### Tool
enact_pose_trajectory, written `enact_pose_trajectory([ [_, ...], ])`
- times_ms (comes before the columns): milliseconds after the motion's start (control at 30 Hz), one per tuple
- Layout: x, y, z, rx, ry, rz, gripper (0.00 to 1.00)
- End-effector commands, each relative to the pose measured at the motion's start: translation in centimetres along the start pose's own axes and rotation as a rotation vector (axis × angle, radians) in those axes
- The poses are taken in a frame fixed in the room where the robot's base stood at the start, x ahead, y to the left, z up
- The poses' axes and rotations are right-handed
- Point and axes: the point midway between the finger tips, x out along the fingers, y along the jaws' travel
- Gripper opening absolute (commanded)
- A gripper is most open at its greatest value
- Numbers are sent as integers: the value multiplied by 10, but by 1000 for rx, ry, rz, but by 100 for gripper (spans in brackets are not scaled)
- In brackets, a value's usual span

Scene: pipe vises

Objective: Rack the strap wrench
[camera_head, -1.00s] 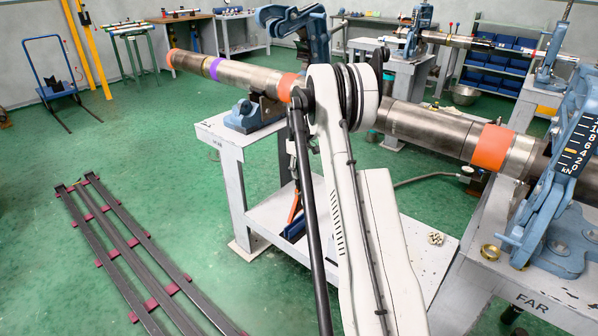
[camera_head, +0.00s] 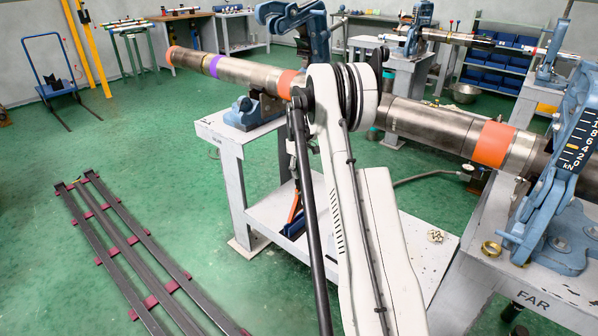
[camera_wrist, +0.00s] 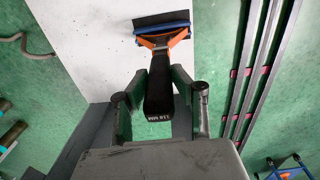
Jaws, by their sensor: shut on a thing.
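The strap wrench has a dark handle (camera_wrist: 160,90) and an orange head (camera_wrist: 163,40) in the wrist view. My gripper (camera_wrist: 160,80) is shut on the dark handle, with one finger on each side. The orange head points away from my gripper and meets a blue and black piece (camera_wrist: 162,22) over the pale shelf. I cannot tell whether that piece belongs to the wrench or to a holder. In the head view, an orange part (camera_head: 294,209) and a blue part (camera_head: 294,229) show beside my arm, near the lower shelf. My gripper is largely hidden there.
A long pipe (camera_head: 420,123) crosses above the workbench (camera_head: 222,132), resting in a blue support (camera_head: 250,112). The lower shelf (camera_head: 385,229) has bare room. A blue vise (camera_head: 555,220) stands at right. Dark floor rails (camera_head: 130,248) lie left on the green floor.

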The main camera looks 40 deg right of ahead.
Motion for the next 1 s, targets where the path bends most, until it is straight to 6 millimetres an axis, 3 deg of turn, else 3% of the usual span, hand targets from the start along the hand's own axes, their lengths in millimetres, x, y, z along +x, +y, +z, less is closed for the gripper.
enact_pose_trajectory([
  [1000,10,0,0,0,0,0,0],
])
